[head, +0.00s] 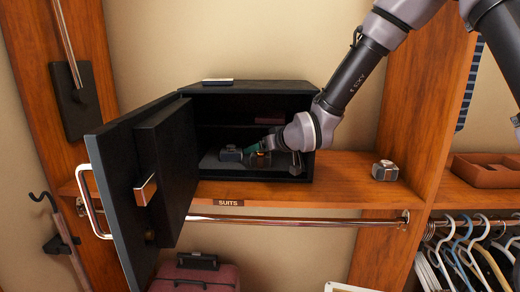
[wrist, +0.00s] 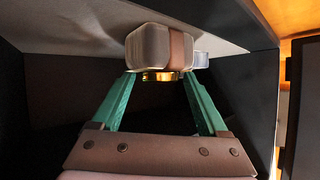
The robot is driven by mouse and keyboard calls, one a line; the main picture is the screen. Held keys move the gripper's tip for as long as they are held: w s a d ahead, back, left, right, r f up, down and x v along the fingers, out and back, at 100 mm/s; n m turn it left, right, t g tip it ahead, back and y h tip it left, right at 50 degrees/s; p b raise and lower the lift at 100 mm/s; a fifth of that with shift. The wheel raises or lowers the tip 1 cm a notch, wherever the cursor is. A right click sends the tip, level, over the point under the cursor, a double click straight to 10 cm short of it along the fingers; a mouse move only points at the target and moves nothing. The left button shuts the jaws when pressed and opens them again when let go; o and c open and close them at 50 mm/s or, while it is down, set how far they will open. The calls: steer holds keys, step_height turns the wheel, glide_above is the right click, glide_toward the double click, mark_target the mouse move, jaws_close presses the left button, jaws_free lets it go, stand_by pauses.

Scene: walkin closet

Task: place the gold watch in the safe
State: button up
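The safe (head: 300,100) stands on the wooden shelf with its thick door (head: 112,185) swung open to the left. My gripper (head: 248,149) is inside its lower compartment. In the wrist view, a pale rounded cushion with a brown band and a gold part, seemingly the gold watch (wrist: 162,48), is between and just beyond the green fingertips of my gripper (wrist: 160,76). It touches or nearly touches a light grey surface. The fingers are spread about its width; whether they press on it is unclear. In the head view, a dark grey cushion-like shape (head: 230,154) lies at the fingertips.
A similar grey watch-like item (head: 385,170) sits on the shelf (head: 340,185) right of the safe. The safe's side wall (wrist: 262,105) is close at right.

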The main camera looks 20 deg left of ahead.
steer(key=shift+s+d+r, duration=0.1)
steer(key=shift+d+r, duration=0.1)
steer(key=shift+r, duration=0.2)
steer(key=v, duration=1.1)
steer(key=shift+s+d, duration=0.15)
steer(key=shift+d, duration=0.05)
steer(key=shift+r, duration=0.1)
